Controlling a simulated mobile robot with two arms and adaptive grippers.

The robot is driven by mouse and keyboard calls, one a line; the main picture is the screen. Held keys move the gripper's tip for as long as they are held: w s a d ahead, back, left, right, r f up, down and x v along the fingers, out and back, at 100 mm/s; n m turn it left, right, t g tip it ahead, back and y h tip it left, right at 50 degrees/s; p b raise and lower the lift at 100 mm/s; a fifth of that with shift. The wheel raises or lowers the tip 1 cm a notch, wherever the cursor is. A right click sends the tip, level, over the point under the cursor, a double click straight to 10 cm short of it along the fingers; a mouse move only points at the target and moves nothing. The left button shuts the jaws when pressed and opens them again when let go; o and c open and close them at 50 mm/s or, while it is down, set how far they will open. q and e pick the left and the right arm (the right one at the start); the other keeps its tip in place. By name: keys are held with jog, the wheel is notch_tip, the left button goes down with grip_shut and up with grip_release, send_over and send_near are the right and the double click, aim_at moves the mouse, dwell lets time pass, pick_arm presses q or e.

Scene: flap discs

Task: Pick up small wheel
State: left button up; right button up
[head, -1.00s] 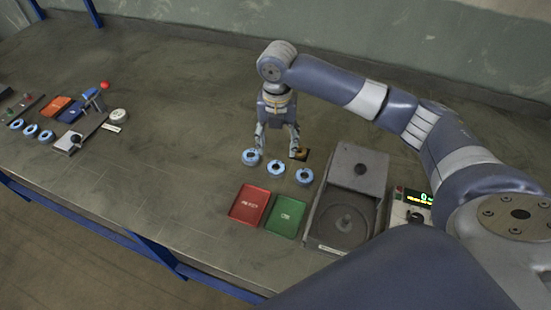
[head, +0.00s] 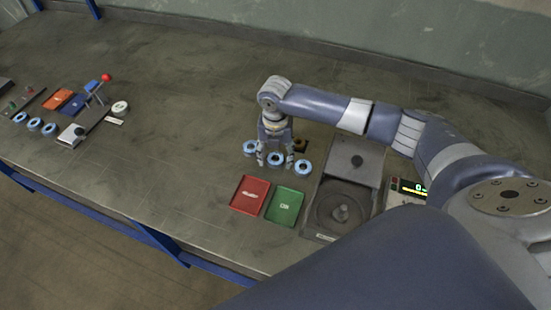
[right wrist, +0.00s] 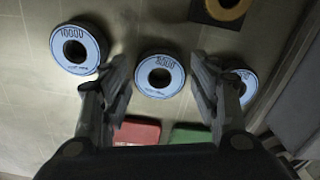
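Three blue-rimmed ring discs lie in a row on the bench: the left one (right wrist: 93,64), the middle one (right wrist: 160,93) and the right one (right wrist: 246,94) in the right wrist view. They also show in the head view, at the left (head: 250,154) and right (head: 303,174). The left disc looks slightly larger; which one is the small wheel I cannot tell for certain. My right gripper (head: 275,164) points down over the middle disc. In the right wrist view its fingers (right wrist: 160,70) are apart, one on each side of that disc, with nothing held. The right disc is partly hidden by a finger. My left gripper is out of view.
A red tray (head: 250,196) and a green tray (head: 285,207) lie in front of the discs. A brown ring on a dark block (head: 301,145) sits behind. Similar equipment (head: 88,122) stands far left.

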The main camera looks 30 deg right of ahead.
jog(key=c, duration=0.8)
jog(key=shift+o, duration=0.2)
jog(key=shift+r, duration=0.1)
